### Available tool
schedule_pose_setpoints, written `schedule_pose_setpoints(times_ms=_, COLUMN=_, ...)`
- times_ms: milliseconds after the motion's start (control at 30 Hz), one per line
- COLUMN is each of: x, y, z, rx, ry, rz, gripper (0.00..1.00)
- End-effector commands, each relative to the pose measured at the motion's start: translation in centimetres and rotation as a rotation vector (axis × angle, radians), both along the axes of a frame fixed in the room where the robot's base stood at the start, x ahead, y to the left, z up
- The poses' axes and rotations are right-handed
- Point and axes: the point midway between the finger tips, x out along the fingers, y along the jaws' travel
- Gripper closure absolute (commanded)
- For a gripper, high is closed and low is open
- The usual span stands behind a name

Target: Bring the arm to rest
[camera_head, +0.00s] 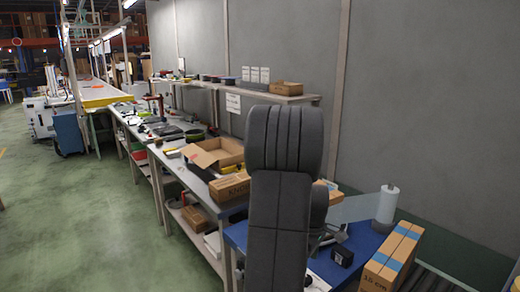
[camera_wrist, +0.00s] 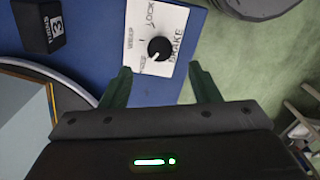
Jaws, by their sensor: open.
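My arm (camera_head: 285,180) stands upright as a tall dark grey column in the middle of the head view, and it hides part of the blue table behind it. My gripper (camera_wrist: 160,70) shows in the wrist view, with two dark green fingers spread apart and nothing between them. Beyond the fingertips is a white panel (camera_wrist: 142,22) with a black knob (camera_wrist: 160,48), lettered "LOCK" and "BRAKE", on the blue surface. I cannot tell the gap between fingertips and panel. In the head view I cannot make out the gripper clearly.
A black block (camera_wrist: 42,26) marked "3 TURNS" sits on the blue surface (camera_wrist: 95,45). A white roll (camera_head: 386,206) and a blue-taped box (camera_head: 392,258) stand at the right. An open cardboard box (camera_head: 213,153) is on the long bench. Green floor (camera_head: 90,210) at left is clear.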

Motion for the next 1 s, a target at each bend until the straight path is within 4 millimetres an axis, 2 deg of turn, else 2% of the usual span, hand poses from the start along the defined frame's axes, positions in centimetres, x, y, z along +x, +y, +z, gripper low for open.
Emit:
schedule_pose_setpoints(times_ms=33, x=-0.1, y=0.0, z=-1.2, rx=0.001, ry=0.005, rz=0.0, gripper=0.44)
schedule_pose_setpoints(times_ms=333, x=-0.1, y=0.0, z=-7.3, rx=0.001, ry=0.004, rz=-0.001, gripper=0.44)
schedule_pose_setpoints(times_ms=400, x=0.0, y=0.0, z=-6.8, rx=0.0, ry=0.0, rz=-0.057, gripper=0.44)
schedule_pose_setpoints(times_ms=1000, x=-0.1, y=0.0, z=-6.8, rx=0.0, ry=0.001, rz=-0.543, gripper=0.44)
